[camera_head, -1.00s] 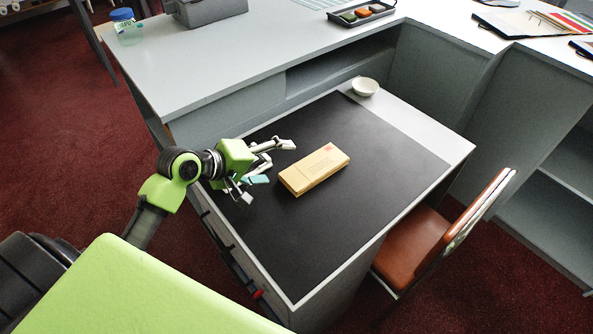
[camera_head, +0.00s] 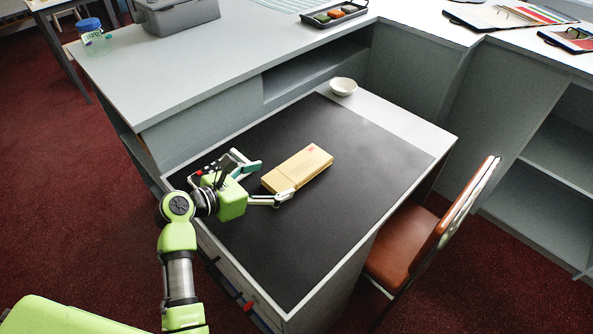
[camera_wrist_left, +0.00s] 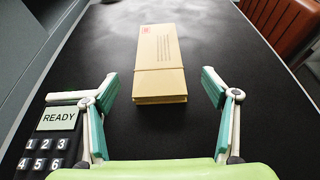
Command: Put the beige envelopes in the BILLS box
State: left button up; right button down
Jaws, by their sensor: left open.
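A banded stack of beige envelopes (camera_head: 298,168) lies flat on the black desk mat (camera_head: 330,210). In the left wrist view the beige stack (camera_wrist_left: 160,62) has a band around it and a red stamp mark at its far end. My left gripper (camera_head: 266,182) is open at the near end of the stack. In the left wrist view its fingers (camera_wrist_left: 160,96) stand wide on either side, with the near end of the stack between and slightly ahead of them, apart from both. I see no box labelled BILLS. My right gripper is not in view.
A keypad device reading READY (camera_wrist_left: 58,120) is beside the left finger. A white bowl (camera_head: 343,86) stands at the desk's back. A brown chair (camera_head: 415,235) is at the right. A grey bin (camera_head: 178,14), a blue-lidded jar (camera_head: 94,36) and a tray (camera_head: 335,14) are on the counter.

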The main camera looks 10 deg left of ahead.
aim_at(291, 172)
pick_arm(q)
jog(key=x, duration=0.8)
jog(key=shift+w+f, duration=0.1)
jog(key=shift+w, duration=0.2)
jog(key=c, duration=1.3)
notch_tip(291, 172, up, 10)
jog(key=p, duration=1.2)
jog(key=s+a+r+m+g+h, duration=0.2)
jog(key=s+a+r, duration=0.5)
jog(key=s+r, duration=0.75)
jog(key=s, duration=0.2)
jog(key=s+d+r+m+g+h, duration=0.1)
jog(key=s, duration=0.1)
jog(key=s+r+m, duration=0.1)
jog(key=s+r, duration=0.1)
jog(key=s, duration=0.1)
jog(key=shift+s+d+g+h, duration=0.3)
